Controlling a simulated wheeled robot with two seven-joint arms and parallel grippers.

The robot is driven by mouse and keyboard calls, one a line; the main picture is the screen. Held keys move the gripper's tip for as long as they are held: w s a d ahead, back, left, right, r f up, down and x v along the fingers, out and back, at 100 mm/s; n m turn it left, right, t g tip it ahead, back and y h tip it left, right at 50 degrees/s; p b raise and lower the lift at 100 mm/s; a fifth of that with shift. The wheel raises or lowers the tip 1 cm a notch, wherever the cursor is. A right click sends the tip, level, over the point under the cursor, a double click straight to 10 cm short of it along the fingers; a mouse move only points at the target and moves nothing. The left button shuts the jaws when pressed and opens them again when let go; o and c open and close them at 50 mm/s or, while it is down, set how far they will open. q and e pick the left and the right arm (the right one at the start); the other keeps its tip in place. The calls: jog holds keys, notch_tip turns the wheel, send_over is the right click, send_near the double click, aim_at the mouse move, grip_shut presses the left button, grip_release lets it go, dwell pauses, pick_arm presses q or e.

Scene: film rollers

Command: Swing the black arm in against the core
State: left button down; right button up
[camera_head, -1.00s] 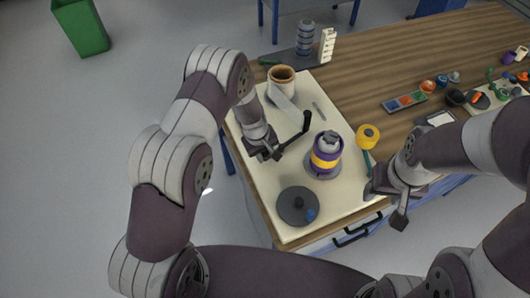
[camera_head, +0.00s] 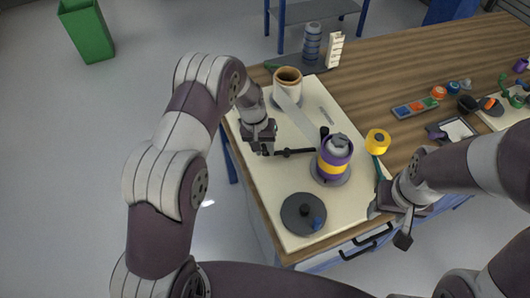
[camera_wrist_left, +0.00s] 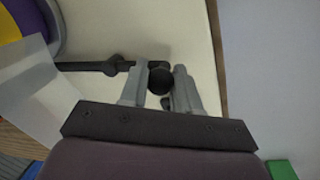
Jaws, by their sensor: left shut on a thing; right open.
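The black arm (camera_head: 292,152) lies level across the cream board, running from my left gripper toward the core. A black upright piece (camera_head: 324,132) shows beside the core's upper left; I cannot tell whether it touches. The core (camera_head: 333,168), wound in purple and yellow, stands upright on a grey round base. My left gripper (camera_head: 264,150) is shut on the arm's near end; in the left wrist view a dark round knob (camera_wrist_left: 159,80) sits between its fingers. My right gripper (camera_head: 388,220) is open and empty, right of the core near the front edge.
A pale strip (camera_head: 296,115) runs from the tan roll (camera_head: 288,76) toward the core. A dark disc (camera_head: 303,214) lies in front, and a yellow spool (camera_head: 377,141) stands to the right. The cream board (camera_head: 262,190) is bare at the left front.

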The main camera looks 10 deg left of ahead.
pick_arm(q)
jog(key=shift+w+a+r+m, duration=0.1)
jog(key=shift+w+m, duration=0.1)
jog(key=shift+m, duration=0.2)
jog(key=c, duration=0.8)
grip_release()
jog(key=r, duration=0.4)
jog(key=a+r+b, duration=0.1)
jog(key=r, duration=0.3)
jog(key=a+r, duration=0.1)
jog(key=r, duration=0.3)
jog(key=shift+a+r+b, duration=0.2)
jog(key=shift+a+b, duration=0.05)
jog(key=shift+b, duration=0.05)
jog(key=shift+w, duration=0.1)
jog(key=s+a, duration=0.1)
jog(key=s, duration=0.6)
jog(key=s+a+r+y, duration=0.1)
jog(key=s, duration=0.7)
jog(key=s+a+t+y, duration=0.1)
jog(key=s, duration=0.7)
jog(key=shift+a+r, duration=0.1)
jog(key=shift+r, duration=0.05)
